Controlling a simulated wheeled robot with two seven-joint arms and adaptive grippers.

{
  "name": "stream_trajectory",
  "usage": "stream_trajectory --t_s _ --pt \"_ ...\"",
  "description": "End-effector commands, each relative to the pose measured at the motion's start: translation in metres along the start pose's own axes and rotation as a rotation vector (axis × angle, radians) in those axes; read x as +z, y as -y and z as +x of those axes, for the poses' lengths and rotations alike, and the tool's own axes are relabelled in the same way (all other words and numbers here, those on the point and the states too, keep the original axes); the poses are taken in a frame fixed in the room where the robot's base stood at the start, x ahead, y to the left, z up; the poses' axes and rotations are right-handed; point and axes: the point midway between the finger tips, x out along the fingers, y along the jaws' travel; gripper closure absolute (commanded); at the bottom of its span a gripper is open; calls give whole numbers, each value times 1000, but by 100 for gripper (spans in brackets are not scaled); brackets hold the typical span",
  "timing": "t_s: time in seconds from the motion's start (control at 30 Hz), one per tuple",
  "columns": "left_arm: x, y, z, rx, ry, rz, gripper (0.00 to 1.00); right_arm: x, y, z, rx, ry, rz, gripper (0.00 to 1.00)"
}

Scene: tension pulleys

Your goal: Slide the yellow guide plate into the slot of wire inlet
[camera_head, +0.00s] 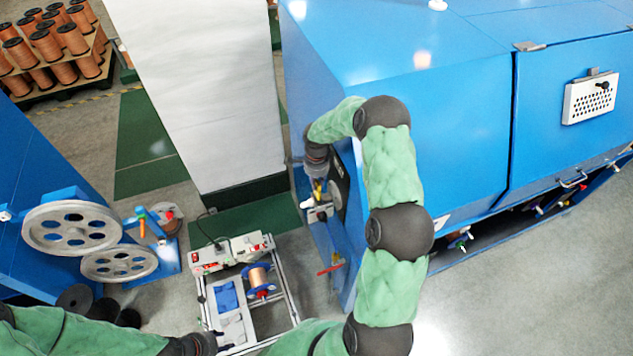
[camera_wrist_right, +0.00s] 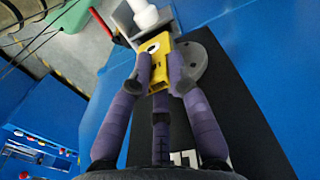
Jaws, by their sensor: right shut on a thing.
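The yellow guide plate (camera_wrist_right: 159,76) is in the right wrist view, upper middle, and shows as a small yellow patch in the head view. My right gripper (camera_wrist_right: 160,66) has its purple fingers shut on the plate from both sides. In the head view this gripper (camera_head: 319,182) is at the side of the large blue machine. The wire inlet, a grey bracket with a white roller (camera_wrist_right: 146,15), is right at the plate's far end; its slot is hidden, so I cannot tell how far in the plate is. My left gripper (camera_head: 208,342) is low in the head view, its fingers unclear.
The blue machine (camera_head: 440,120) fills the right side. A cart (camera_head: 243,326) with a copper spool (camera_head: 258,277) stands at the bottom centre. Metal pulleys (camera_head: 72,228) are at the left. A white pillar (camera_head: 205,90) stands behind. Floor is open at the lower right.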

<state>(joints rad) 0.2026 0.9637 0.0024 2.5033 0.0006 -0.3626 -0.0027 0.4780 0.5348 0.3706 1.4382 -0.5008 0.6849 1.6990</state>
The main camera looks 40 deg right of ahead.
Motion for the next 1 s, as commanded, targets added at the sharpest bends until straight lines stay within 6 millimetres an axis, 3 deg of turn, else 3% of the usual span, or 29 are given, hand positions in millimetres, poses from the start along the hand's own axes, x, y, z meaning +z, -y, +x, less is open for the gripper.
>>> stream_trajectory --t_s 0.47,1.0 --pt "0 4 12 0 0 0 60 0 0 5 0 0 40 100" --pt "0 5 13 0 0 0 60 0 0 5 0 0 44 100"
